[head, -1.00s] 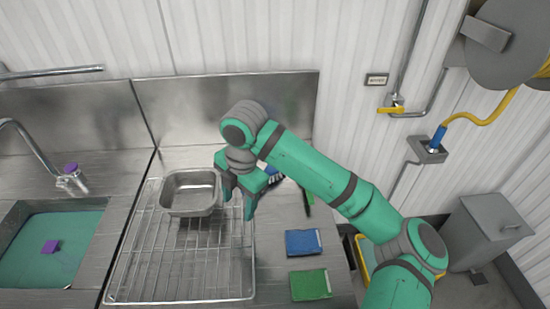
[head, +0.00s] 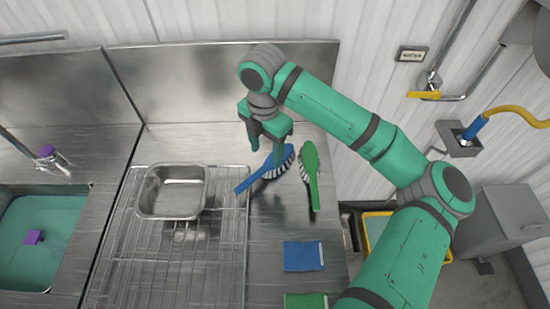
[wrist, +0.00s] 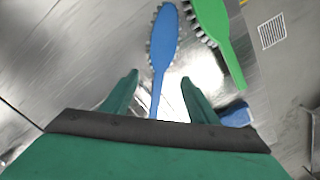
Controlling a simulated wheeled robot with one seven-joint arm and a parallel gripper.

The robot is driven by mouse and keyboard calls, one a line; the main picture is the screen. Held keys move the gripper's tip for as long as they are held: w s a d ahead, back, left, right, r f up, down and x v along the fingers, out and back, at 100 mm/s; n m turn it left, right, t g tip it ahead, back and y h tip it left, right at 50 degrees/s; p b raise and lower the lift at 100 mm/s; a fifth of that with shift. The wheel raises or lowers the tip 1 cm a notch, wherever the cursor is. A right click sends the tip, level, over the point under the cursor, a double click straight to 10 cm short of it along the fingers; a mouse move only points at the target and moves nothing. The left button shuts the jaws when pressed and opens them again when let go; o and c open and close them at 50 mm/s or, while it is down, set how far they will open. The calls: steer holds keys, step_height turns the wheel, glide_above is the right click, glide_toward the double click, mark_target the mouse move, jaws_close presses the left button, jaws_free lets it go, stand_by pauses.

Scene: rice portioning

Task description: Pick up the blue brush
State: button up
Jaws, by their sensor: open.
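A green brush (head: 311,172) lies just right of the blue one. A blue sponge (head: 303,256) and a green sponge (head: 305,301) lie nearer. A metal pan (head: 172,212) sits on the wire rack (head: 245,262). The sink with a purple block (head: 34,237) is at left. The steel wall stands behind.

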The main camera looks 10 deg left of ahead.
mark_target(266, 166)
steer(key=shift+f, duration=3.65)
steer(key=shift+s+a, duration=0.1)
steer(key=c, duration=1.3)
steer(key=shift+r, duration=0.15)
steer(key=shift+r, duration=0.55)
steer(key=s+d+r, duration=0.1)
steer(key=s+r, duration=0.3)
steer(key=s+d+r, duration=0.2)
steer(key=s+r, duration=0.1)
steer(key=s, duration=0.1)
steer(key=s+d+r, duration=0.2)
steer(key=s+r, duration=0.2)
steer(key=s, duration=0.1)
steer(key=shift+r, duration=0.35)
